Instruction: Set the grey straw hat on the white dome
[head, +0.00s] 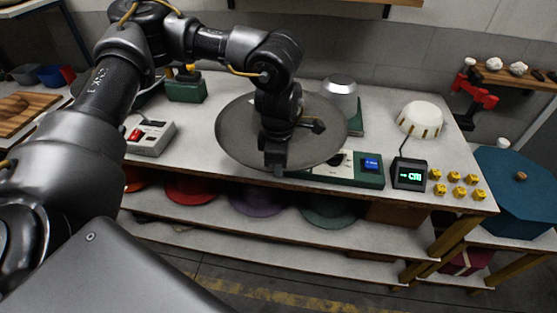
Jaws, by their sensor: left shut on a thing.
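The grey straw hat (235,135) shows as a broad round disc in the middle of the head view, over the front part of the bench. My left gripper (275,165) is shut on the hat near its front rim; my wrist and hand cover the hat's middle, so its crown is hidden. The white dome (419,117) stands on the bench to the right of the hat, bare and clear of it. My right gripper is not in view.
A silver dome (339,86) on a green base stands behind the hat. A green control box (345,168), a small display (408,173) and several yellow blocks (457,186) line the front right. A grey-and-red device (150,136) sits left. Coloured hats lie on the shelf below.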

